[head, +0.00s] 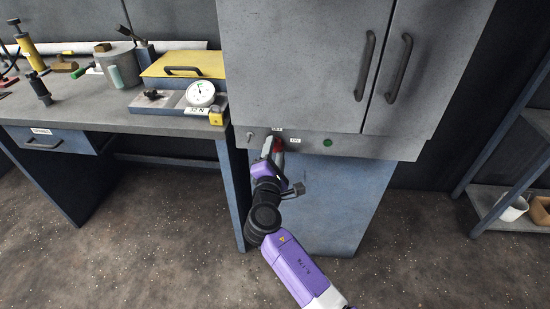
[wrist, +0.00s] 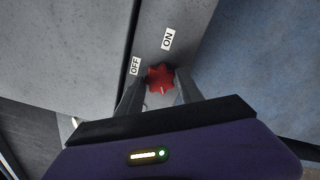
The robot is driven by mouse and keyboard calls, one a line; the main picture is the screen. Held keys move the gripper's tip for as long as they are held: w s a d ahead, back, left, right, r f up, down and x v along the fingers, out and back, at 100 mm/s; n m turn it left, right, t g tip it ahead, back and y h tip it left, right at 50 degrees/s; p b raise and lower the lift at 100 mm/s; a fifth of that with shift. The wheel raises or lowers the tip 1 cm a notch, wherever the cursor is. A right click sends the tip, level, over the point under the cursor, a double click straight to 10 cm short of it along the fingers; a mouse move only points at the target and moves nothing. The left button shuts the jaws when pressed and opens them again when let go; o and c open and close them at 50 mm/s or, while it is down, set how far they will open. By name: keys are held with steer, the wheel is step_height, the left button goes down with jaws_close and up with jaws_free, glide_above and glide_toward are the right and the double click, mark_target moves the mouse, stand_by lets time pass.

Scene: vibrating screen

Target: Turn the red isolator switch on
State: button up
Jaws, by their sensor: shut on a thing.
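The red isolator switch (wrist: 160,77) is a star-shaped knob on the grey panel strip under the cabinet. In the wrist view a white OFF label (wrist: 135,66) and a white ON label (wrist: 168,39) sit beyond it. A pale mark shows on the knob's near side. My gripper (wrist: 160,88) has one finger on each side of the knob and is shut on it. In the head view my gripper (head: 275,146) is at the panel strip and mostly covers the knob; only a bit of red shows.
Grey cabinet doors with two dark handles (head: 365,66) are above the panel. A green button (head: 328,143) is right of my gripper. A workbench (head: 120,122) with a dial gauge (head: 201,93) stands left. A shelf (head: 490,200) stands at the right. The floor in front is clear.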

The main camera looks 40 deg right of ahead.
steer(key=m+b, duration=0.3)
steer(key=shift+f+m, duration=0.25)
steer(key=shift+m, duration=0.05)
steer(key=shift+r+m+b, duration=0.1)
steer(key=shift+m+b, duration=0.85)
steer(key=shift+m, duration=0.25)
steer(key=o, duration=1.3)
steer(key=shift+r, duration=0.1)
steer(key=v, duration=0.8)
steer(key=shift+w, duration=0.1)
